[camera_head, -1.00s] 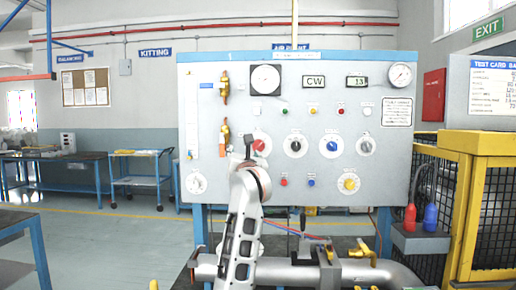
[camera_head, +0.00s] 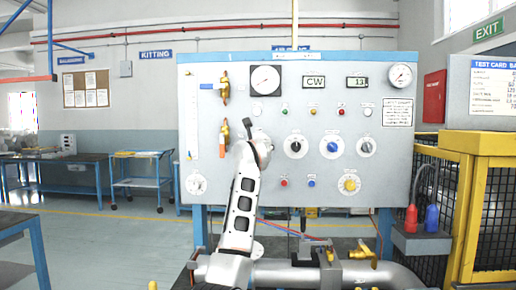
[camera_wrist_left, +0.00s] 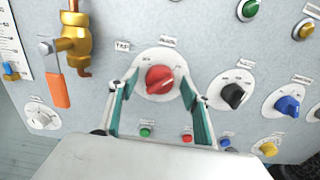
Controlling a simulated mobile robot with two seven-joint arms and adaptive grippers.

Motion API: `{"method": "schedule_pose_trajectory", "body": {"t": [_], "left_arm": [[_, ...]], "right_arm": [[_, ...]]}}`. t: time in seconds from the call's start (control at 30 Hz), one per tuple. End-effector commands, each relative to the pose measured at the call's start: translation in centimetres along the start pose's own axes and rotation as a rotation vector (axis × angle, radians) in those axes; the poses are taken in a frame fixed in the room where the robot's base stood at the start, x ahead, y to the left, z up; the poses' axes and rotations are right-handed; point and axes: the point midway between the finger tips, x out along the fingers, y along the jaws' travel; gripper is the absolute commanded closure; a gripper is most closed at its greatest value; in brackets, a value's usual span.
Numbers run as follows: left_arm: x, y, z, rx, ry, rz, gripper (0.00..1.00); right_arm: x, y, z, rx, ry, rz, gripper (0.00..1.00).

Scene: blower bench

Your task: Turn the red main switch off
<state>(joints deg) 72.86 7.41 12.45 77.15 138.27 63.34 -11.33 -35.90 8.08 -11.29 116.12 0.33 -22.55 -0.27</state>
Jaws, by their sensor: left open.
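The red main switch (camera_wrist_left: 160,79) is a round red knob on a white dial plate on the grey panel, in the middle of the left wrist view. The dial lettering is too small to read. My left gripper (camera_wrist_left: 158,90) is open. Its two green-lined fingers stand left and right of the red knob, with the knob between the tips; I cannot tell whether they touch it. In the head view my left gripper (camera_head: 250,132) is up at the panel and hides the red switch almost wholly. My right gripper is in neither view.
A brass valve with an orange lever (camera_wrist_left: 60,85) is close left of the switch. A black knob (camera_wrist_left: 233,95) and a blue knob (camera_wrist_left: 288,105) sit to the right. Green (camera_wrist_left: 146,132) and red buttons are below. A grey pipe (camera_head: 290,272) runs below the panel.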

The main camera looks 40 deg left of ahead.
Motion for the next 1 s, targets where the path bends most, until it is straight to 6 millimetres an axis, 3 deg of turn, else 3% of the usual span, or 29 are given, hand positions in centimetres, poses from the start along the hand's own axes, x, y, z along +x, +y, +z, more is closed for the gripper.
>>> {"method": "schedule_pose_trajectory", "body": {"t": [0.33, 0.5, 1.0], "left_arm": [[0.31, -0.01, -0.01, 0.000, 0.000, 0.000, 0.52], [0.30, -0.01, 0.00, 0.000, -0.001, 0.000, 0.90], [0.28, -0.07, -0.07, -0.102, 0.000, -0.002, 0.90]], "right_arm": [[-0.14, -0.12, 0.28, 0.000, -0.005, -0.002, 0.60], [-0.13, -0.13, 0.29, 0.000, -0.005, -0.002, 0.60], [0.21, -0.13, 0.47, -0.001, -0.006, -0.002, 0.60]]}}
